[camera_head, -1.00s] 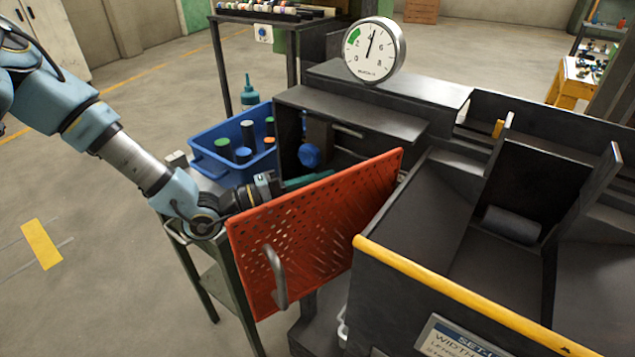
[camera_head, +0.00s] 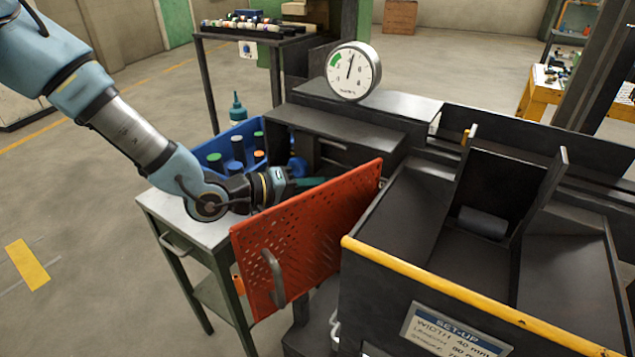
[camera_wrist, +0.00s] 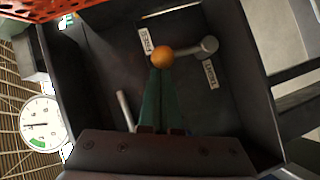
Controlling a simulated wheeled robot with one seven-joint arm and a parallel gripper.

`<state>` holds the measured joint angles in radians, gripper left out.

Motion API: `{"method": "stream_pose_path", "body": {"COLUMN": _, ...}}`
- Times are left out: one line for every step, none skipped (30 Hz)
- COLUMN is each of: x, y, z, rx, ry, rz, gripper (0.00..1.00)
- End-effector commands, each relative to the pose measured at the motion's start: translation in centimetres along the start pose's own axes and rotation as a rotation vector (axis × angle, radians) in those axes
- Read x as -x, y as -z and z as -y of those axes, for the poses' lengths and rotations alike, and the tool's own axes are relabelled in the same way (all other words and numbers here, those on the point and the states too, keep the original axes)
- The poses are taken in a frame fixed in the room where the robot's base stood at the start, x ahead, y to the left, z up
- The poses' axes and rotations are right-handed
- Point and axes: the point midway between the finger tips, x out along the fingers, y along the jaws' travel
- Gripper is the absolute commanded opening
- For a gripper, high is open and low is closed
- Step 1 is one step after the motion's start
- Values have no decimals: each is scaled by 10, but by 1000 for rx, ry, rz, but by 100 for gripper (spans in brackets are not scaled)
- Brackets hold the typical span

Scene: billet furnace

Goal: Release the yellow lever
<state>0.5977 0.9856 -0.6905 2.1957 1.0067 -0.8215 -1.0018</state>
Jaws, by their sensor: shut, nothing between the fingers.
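The yellow lever shows in the wrist view as an orange-yellow ball knob (camera_wrist: 162,56) on a short grey arm that runs right to a round pivot. It sits inside a dark open box. A white label that appears to read FREE lies just beyond the knob, and a second label lies below the pivot. My gripper (camera_wrist: 160,76) is shut and empty, its green fingertips just below the knob; whether they touch it I cannot tell. In the head view my gripper (camera_head: 312,182) reaches in behind the red perforated panel (camera_head: 300,240), which hides the lever.
A round gauge (camera_head: 353,71) stands above the dark housing. A blue bin (camera_head: 205,153) with several capped cylinders sits on a side table left of the panel. A yellow-edged machine hopper (camera_head: 450,290) stands at right. Open floor lies at left.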

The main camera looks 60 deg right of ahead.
Motion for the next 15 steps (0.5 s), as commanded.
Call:
{"method": "stream_pose_path", "body": {"x": -2, "y": -3, "z": -5, "rx": -35, "ry": 21, "rz": 4, "gripper": 0}}
{"method": "stream_pose_path", "body": {"x": -3, "y": -5, "z": -6, "rx": -56, "ry": 35, "rz": 4, "gripper": 0}}
{"method": "stream_pose_path", "body": {"x": -4, "y": -7, "z": -8, "rx": -82, "ry": 53, "rz": 4, "gripper": 0}}
{"method": "stream_pose_path", "body": {"x": -5, "y": -8, "z": -7, "rx": -77, "ry": 53, "rz": 2, "gripper": 0}}
{"method": "stream_pose_path", "body": {"x": -6, "y": -9, "z": -8, "rx": -75, "ry": 51, "rz": 1, "gripper": 0}}
{"method": "stream_pose_path", "body": {"x": -7, "y": -11, "z": -10, "rx": -75, "ry": 50, "rz": 1, "gripper": 0}}
{"method": "stream_pose_path", "body": {"x": -8, "y": -12, "z": -11, "rx": -74, "ry": 50, "rz": 1, "gripper": 0}}
{"method": "stream_pose_path", "body": {"x": -9, "y": -13, "z": -12, "rx": -74, "ry": 50, "rz": 0, "gripper": 0}}
{"method": "stream_pose_path", "body": {"x": -10, "y": -14, "z": -13, "rx": -74, "ry": 49, "rz": 0, "gripper": 0}}
{"method": "stream_pose_path", "body": {"x": -10, "y": -16, "z": -13, "rx": -74, "ry": 49, "rz": 1, "gripper": 0}}
{"method": "stream_pose_path", "body": {"x": -11, "y": -17, "z": -14, "rx": -75, "ry": 49, "rz": 1, "gripper": 0}}
{"method": "stream_pose_path", "body": {"x": -12, "y": -18, "z": -14, "rx": -74, "ry": 50, "rz": 0, "gripper": 0}}
{"method": "stream_pose_path", "body": {"x": -12, "y": -18, "z": -15, "rx": -73, "ry": 50, "rz": 0, "gripper": 0}}
{"method": "stream_pose_path", "body": {"x": -13, "y": -19, "z": -16, "rx": -73, "ry": 50, "rz": 0, "gripper": 0}}
{"method": "stream_pose_path", "body": {"x": -14, "y": -20, "z": -16, "rx": -73, "ry": 49, "rz": 0, "gripper": 0}}
